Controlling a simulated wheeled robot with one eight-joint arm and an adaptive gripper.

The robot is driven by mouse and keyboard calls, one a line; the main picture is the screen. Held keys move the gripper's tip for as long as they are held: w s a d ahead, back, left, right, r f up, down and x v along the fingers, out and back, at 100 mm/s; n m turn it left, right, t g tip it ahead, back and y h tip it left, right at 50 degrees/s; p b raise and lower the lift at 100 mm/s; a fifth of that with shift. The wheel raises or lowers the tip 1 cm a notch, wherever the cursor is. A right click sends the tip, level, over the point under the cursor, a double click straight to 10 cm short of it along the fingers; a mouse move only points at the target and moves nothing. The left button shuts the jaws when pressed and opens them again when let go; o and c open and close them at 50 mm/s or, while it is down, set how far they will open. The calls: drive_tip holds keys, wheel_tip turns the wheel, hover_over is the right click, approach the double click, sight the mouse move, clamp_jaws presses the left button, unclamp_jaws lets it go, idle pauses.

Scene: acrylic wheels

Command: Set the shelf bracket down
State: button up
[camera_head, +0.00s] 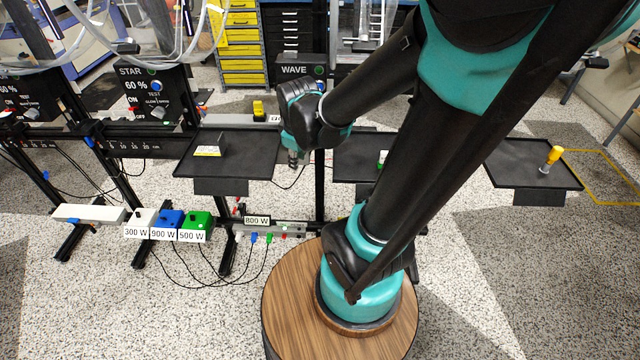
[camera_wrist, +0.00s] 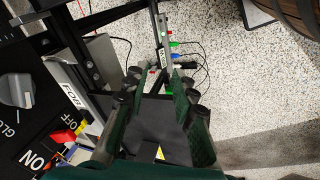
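No shelf bracket can be told for certain. A small dark upright piece (camera_head: 222,143) stands on the left black tray (camera_head: 255,165), beside a white and yellow label (camera_head: 207,151); I cannot tell whether it is the bracket. My gripper (camera_head: 293,158) is to the right of that tray, its fingers partly hidden by the wrist in the head view. In the wrist view my gripper (camera_wrist: 160,85) has its two dark green fingers spread apart, with black surface showing between them and nothing seen gripped.
A middle black tray (camera_head: 355,160) is partly behind my arm. A right black tray (camera_head: 510,165) holds a yellow-topped item (camera_head: 552,158). Control panels marked STAR (camera_head: 150,95) and WAVE (camera_head: 295,70) stand behind. A power strip (camera_head: 270,228) with cables runs below.

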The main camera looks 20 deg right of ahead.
drive_tip(key=s+d+f+m, duration=0.3)
drive_tip(key=s+d+m, duration=0.1)
drive_tip(key=s+m, duration=0.4)
drive_tip(key=shift+f+m, duration=0.4)
drive_tip(key=shift+m, duration=0.4)
